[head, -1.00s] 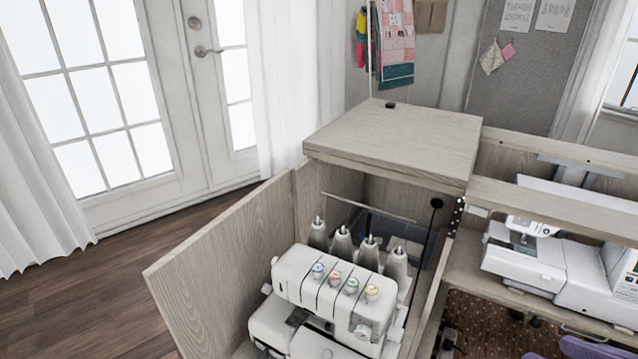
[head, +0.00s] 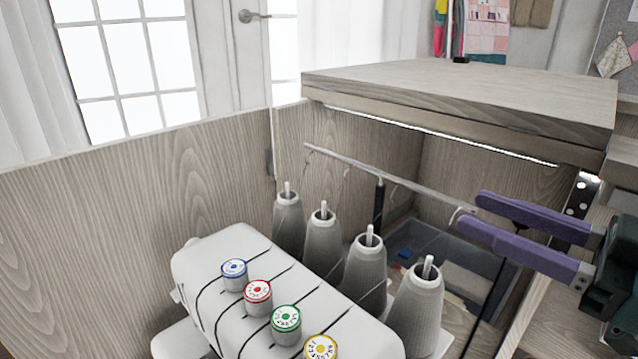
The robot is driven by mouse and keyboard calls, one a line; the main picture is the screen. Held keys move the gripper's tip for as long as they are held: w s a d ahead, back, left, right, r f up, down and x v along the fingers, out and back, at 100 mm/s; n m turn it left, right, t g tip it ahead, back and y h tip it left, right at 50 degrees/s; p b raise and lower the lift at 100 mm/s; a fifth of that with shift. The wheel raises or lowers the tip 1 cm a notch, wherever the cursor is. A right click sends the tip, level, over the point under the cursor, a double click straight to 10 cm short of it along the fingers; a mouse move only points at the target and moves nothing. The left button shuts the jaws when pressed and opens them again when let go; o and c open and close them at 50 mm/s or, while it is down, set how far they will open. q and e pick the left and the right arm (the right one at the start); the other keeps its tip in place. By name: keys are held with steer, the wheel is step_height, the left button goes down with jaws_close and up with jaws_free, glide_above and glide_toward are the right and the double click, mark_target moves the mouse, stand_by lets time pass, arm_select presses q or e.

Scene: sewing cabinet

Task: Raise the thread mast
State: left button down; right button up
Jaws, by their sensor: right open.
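The thread mast is a thin grey bar (head: 340,160) with small wire guides, on a dark upright post (head: 379,203) behind the serger (head: 235,255). The bar sits a little above the tips of the cone spools. My right gripper (head: 471,211) comes in from the right with two purple fingers, open. The bar's right end shows at the gap between the fingertips; I cannot tell whether they touch it. The post's lower part is hidden behind the spools. My left gripper is not in view.
Several grey thread cones (head: 366,270) stand behind the serger's coloured dials (head: 258,292). A wooden cabinet top (head: 470,90) overhangs the space behind the bar. A wooden side panel (head: 130,220) stands at left. A bluish bin (head: 420,240) sits behind the cones.

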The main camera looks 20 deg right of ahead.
mark_target(438, 197)
steer(key=b+x, duration=0.2)
steer(key=x, duration=0.4)
steer(key=shift+w, duration=0.15)
steer(key=shift+w+a, duration=0.25)
steer(key=shift+w, duration=0.3)
steer(key=shift+c, duration=0.4)
jaws_close()
stand_by(0.3)
